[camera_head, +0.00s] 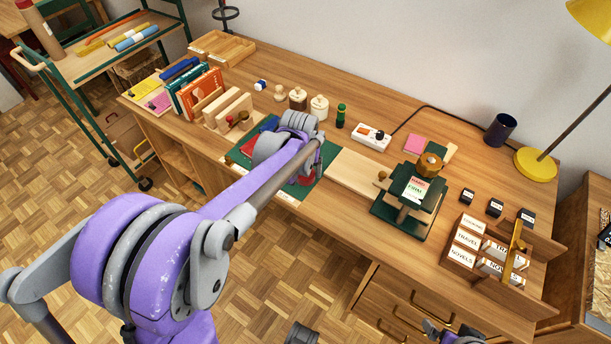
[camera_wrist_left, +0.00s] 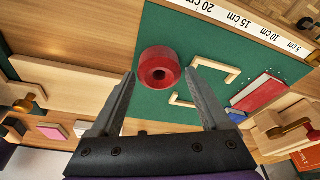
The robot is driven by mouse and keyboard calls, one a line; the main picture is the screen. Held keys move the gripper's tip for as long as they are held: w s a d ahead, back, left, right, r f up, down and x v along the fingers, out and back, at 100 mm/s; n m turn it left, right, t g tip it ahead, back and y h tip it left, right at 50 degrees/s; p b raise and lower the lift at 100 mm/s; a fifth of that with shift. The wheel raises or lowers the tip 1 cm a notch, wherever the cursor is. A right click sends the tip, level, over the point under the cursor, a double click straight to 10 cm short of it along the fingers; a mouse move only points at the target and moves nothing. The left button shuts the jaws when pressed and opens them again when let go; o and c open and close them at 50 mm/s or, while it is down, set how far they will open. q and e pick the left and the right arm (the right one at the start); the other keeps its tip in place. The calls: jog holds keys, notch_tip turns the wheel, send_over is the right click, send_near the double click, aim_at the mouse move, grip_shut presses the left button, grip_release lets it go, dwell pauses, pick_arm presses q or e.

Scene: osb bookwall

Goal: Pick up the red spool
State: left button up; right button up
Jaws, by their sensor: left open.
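The red spool (camera_wrist_left: 158,67) lies on a green mat (camera_wrist_left: 212,48) in the left wrist view, its centre hole facing the camera. My left gripper (camera_wrist_left: 162,88) is open and empty, its two fingers pointing toward the spool, one to each side in the picture. I cannot tell how much height is left between the fingertips and the spool. In the head view my left arm covers much of the mat, and a red patch, likely the spool (camera_head: 306,179), shows beside the wrist. Grey and dark parts of my right arm show at the bottom edge; its jaws are unclear.
Pale wooden brackets (camera_wrist_left: 217,77) and a red book (camera_wrist_left: 258,92) lie on the mat beside the spool. A ruler strip (camera_wrist_left: 235,18) runs along the mat's edge. A green press (camera_head: 410,195) and a wooden label box (camera_head: 480,250) stand to the right on the desk.

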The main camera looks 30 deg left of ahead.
pick_arm(q)
jog(key=shift+w+f, duration=0.15)
jog(key=shift+f, duration=0.35)
jog(key=shift+r, duration=0.1)
jog(key=c, duration=1.1)
